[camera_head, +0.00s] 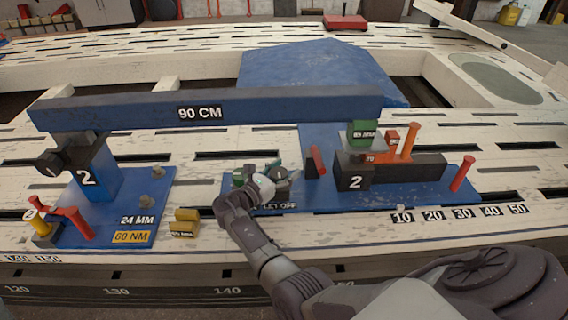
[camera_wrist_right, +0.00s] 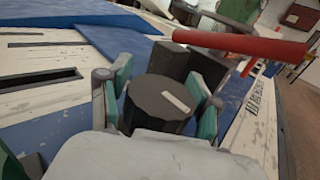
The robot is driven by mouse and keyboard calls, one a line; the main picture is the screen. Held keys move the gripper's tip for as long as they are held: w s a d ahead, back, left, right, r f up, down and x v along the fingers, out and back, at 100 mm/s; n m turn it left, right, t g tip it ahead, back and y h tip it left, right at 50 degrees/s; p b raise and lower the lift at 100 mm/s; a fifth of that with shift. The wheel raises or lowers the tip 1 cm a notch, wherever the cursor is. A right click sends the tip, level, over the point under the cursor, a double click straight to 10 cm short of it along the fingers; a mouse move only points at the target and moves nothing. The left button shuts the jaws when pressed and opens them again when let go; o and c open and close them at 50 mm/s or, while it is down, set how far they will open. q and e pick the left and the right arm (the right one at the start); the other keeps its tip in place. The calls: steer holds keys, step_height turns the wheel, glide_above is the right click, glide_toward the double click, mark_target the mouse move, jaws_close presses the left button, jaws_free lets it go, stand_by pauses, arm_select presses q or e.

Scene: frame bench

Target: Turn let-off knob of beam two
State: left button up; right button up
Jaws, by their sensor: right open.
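The let-off knob (camera_wrist_right: 157,104) is a dark faceted cylinder with a white mark on top, seen in the right wrist view. My right gripper (camera_wrist_right: 162,92) is open, with a green-padded finger on either side of the knob. I cannot tell whether the pads touch it. In the head view the right gripper (camera_head: 262,178) is low over the blue base plate (camera_head: 400,201), just behind the "LET OFF" label (camera_head: 280,206), and largely hides the knob. Beam two (camera_head: 280,107) is a long blue bar marked "90 CM" above. My left gripper is out of view.
A red lever (camera_head: 316,160) stands close right of the gripper; a red bar (camera_wrist_right: 240,42) crosses the wrist view. Dark block "2" (camera_head: 354,184) is farther right. A yellow block (camera_head: 184,223) and blue stand "2" (camera_head: 95,175) are left. The beam hangs over the plate's back.

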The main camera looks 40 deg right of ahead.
mark_target(284, 168)
step_height(284, 168, up, 10)
steer(key=shift+a+f, duration=0.1)
steer(key=shift+f, duration=0.15)
stand_by(0.5)
